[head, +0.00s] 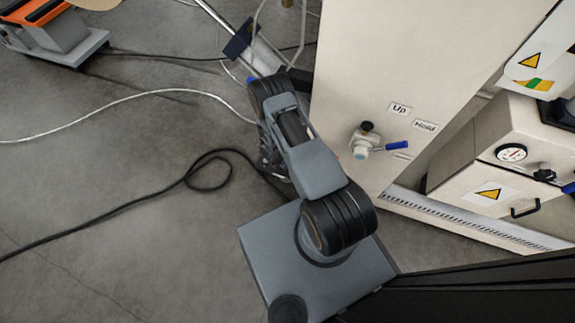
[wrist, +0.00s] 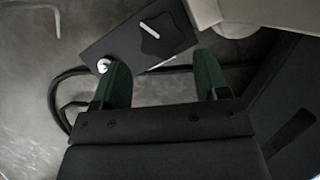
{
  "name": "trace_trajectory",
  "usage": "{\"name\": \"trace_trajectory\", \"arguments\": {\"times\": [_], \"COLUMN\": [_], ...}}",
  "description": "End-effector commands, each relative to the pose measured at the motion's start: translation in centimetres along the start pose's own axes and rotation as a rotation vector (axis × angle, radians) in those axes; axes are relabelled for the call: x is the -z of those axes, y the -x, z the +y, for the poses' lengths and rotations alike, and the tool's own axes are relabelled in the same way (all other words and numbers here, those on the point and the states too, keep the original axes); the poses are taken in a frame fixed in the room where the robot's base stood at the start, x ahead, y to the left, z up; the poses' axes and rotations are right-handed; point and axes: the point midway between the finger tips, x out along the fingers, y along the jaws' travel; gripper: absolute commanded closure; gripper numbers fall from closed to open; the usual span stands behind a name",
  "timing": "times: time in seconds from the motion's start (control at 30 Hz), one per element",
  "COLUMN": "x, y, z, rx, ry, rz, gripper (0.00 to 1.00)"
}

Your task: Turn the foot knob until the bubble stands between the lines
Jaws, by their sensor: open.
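A black lobed foot knob (wrist: 168,42) with a pale stripe sits on a dark plate (wrist: 125,45) at the top of the wrist view. A small round white-and-dark fitting (wrist: 103,66) is at the plate's lower left corner. I cannot make out a bubble or lines there. My gripper (wrist: 161,60) is open, its two green fingers spread and nothing visible between them. The knob lies beyond the fingertips, between their directions, apart from both. In the head view a dark plate (head: 239,41) shows past the arm's far end; my fingers are hidden there.
A tall cream cabinet (head: 400,50) with a blue-handled valve (head: 362,148) stands right of my arm. A cabinet with a gauge (head: 511,152) is further right. Black cable (head: 120,208) and white cable (head: 130,98) lie on the floor at left. An orange-topped unit (head: 35,12) is upper left.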

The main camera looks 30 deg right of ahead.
Motion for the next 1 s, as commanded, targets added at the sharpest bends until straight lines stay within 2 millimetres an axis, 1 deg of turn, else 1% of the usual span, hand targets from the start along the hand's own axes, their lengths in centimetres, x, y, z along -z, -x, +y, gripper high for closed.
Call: {"name": "trace_trajectory", "arguments": {"times": [0.03,0.1,0.23,0.4,0.57,0.83,1.0], "x": [0.1,0.1,0.0,-0.1,-0.1,-0.2,-0.2], "y": [-1.4,-2.5,-4.2,-5.4,-5.9,-5.9,-5.9], "z": [-0.1,-0.1,-0.1,-0.1,-0.1,-0.1,-0.1], "rx": [0.002,0.002,0.002,0.002,0.002,0.002,0.002], "ry": [-0.002,-0.002,-0.003,-0.005,-0.004,-0.004,-0.004], "rz": [0.001,0.001,0.000,0.000,0.000,0.000,0.000], "gripper": [0.32,0.32,0.32,0.32,0.32,0.32,0.48]}}
